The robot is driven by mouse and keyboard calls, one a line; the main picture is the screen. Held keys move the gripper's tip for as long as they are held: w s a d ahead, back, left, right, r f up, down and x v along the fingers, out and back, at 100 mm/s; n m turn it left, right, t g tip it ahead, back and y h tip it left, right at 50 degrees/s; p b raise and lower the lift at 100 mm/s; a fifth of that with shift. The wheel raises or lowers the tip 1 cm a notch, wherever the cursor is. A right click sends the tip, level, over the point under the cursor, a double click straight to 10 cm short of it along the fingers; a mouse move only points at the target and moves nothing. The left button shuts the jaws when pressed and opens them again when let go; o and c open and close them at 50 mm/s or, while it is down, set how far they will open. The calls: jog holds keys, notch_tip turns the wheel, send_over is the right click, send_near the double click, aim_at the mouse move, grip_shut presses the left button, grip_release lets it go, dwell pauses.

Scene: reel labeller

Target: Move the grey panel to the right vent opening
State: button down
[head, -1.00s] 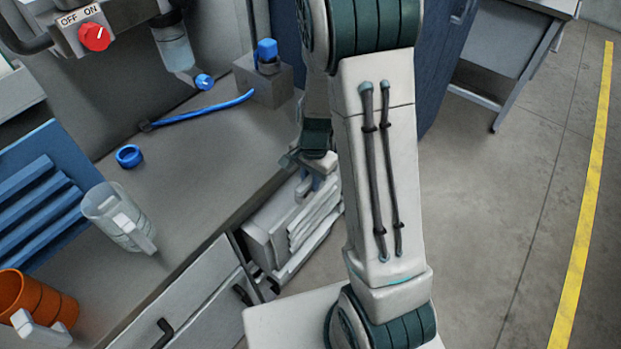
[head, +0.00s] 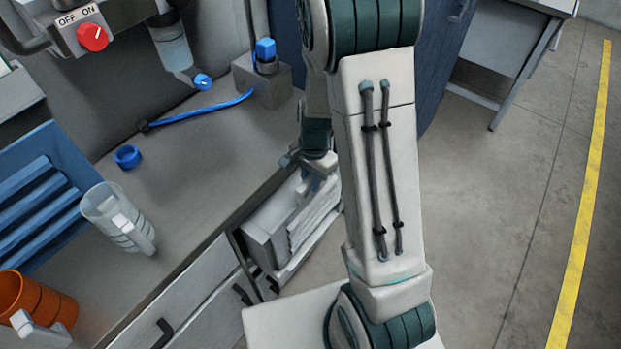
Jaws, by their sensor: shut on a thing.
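My gripper (head: 314,184) is small and partly hidden behind my own arm, low beside the right end of the bench. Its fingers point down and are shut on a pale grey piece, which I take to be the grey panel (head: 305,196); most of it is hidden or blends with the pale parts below. Under the gripper is a light grey unit with several slanted slats (head: 314,222) and a plain face (head: 268,238) to their left. I cannot make out the right vent opening, nor whether the panel touches the unit.
The grey bench (head: 190,165) holds a blue ring (head: 128,157), a clear jug (head: 115,215), an orange cup (head: 38,303) and a blue hose (head: 205,108). Drawers with dark handles (head: 165,330) face the floor. Open floor (head: 490,220) with a yellow line (head: 588,200) lies right.

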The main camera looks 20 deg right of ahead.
jog(key=shift+f+b, duration=1.55)
jog(key=shift+f, duration=0.5)
jog(key=c, duration=1.2)
grip_release()
jog(key=r, duration=0.4)
jog(key=r+p, duration=0.1)
jog(key=r, duration=0.4)
jog(key=d+r, duration=0.1)
jog(key=r, duration=0.3)
jog(key=shift+w+r+p, duration=0.3)
jog(key=shift+w+r, duration=0.05)
jog(key=shift+r, duration=0.05)
jog(key=s+a+r+n+t+p, duration=0.1)
jog(key=s+r+n+t+p, duration=0.2)
jog(key=s+r+n, duration=0.7)
jog(key=s+r, duration=0.2)
jog(key=s, duration=0.2)
jog(key=shift+s+n+h, duration=0.15)
jog(key=shift+n+h, duration=0.15)
jog(key=shift+h, duration=0.1)
